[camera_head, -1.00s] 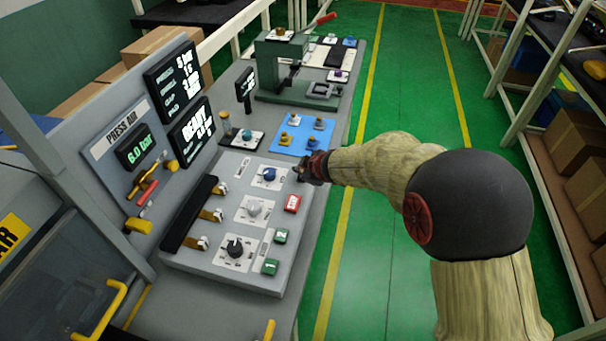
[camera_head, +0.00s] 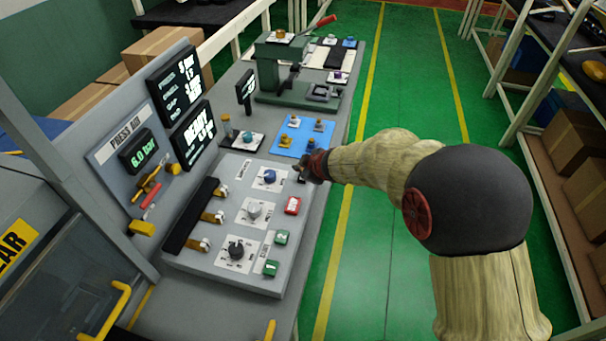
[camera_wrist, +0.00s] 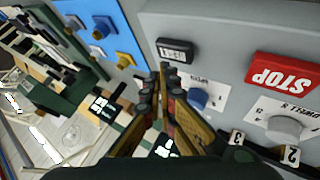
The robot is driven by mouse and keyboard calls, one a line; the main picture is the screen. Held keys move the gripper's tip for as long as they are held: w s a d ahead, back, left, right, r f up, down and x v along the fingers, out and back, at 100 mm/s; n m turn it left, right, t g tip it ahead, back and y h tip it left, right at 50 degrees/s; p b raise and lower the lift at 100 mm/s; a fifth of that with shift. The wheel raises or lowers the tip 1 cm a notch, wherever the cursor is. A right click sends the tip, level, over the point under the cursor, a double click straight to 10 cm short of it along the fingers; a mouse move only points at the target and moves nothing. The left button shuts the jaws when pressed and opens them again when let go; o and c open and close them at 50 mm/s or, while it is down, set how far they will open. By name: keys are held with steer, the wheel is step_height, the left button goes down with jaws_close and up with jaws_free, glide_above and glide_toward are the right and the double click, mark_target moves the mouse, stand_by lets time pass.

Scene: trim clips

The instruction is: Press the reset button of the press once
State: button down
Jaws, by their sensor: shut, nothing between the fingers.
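The press's control panel (camera_head: 225,272) slopes on the bench, with a blue knob, a grey knob, a black knob, a red STOP button (camera_head: 292,206) and green numbered buttons. In the wrist view a dark button with light lettering, apparently the reset button (camera_wrist: 175,50), sits at the panel edge near the red STOP button (camera_wrist: 283,75). My gripper (camera_head: 305,168) is over the panel's far right corner; in the head view it partly covers that area. In the wrist view my gripper (camera_wrist: 166,80) is shut and empty, its tips appearing just beside the dark button; contact cannot be told.
A blue plate (camera_head: 297,151) with several small posts lies beyond the panel. A green hand press (camera_head: 280,65) stands farther back. Display screens (camera_head: 193,127) and a pressure panel rise at the left. The green floor right of the bench is clear.

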step_height(320, 180, up, 5)
steer(key=p, duration=0.5)
stand_by(0.9)
